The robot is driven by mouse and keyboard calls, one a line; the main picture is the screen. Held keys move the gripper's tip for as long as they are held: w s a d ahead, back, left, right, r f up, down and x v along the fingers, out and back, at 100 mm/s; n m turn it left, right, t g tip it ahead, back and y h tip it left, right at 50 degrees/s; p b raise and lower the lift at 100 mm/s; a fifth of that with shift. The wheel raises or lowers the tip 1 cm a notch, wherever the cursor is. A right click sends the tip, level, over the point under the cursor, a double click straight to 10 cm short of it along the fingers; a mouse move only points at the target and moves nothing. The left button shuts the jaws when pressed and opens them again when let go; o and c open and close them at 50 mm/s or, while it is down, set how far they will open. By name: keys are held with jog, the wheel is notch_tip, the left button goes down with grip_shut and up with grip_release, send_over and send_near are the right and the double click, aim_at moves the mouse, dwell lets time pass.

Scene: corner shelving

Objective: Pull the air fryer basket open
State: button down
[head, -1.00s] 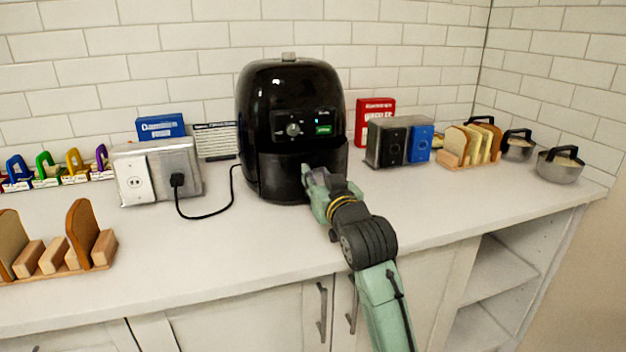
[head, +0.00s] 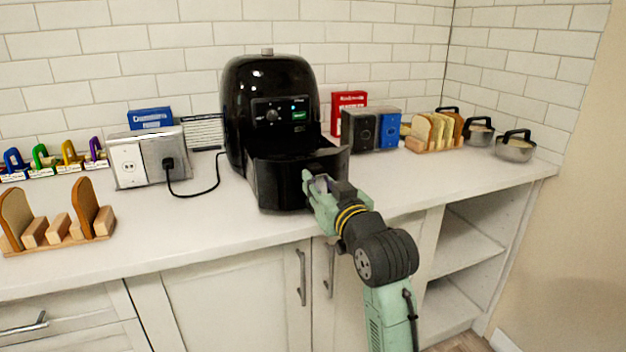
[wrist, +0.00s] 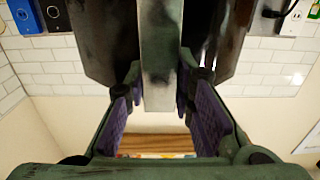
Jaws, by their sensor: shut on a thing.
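The black air fryer (head: 268,85) stands on the counter against the tiled wall. Its basket (head: 278,185) is slid part way out toward me, and a dark opening shows above its front. My gripper (head: 310,184) is at the right part of the basket front. In the wrist view, the grey basket handle (wrist: 160,55) lies between the purple-padded fingers of my gripper (wrist: 160,95), which are shut on it. In the head view my gripper mostly hides the handle.
An outlet box (head: 147,160) with the fryer's plugged-in cord stands left. A black and blue outlet box (head: 370,130), a bread rack (head: 435,133) and pots (head: 515,148) stand right. Another wooden rack (head: 60,235) is front left. The counter before the basket is clear.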

jog(key=shift+v, duration=0.85)
jog(key=c, duration=1.4)
grip_release()
jog(key=shift+o, duration=0.2)
jog(key=v, duration=1.2)
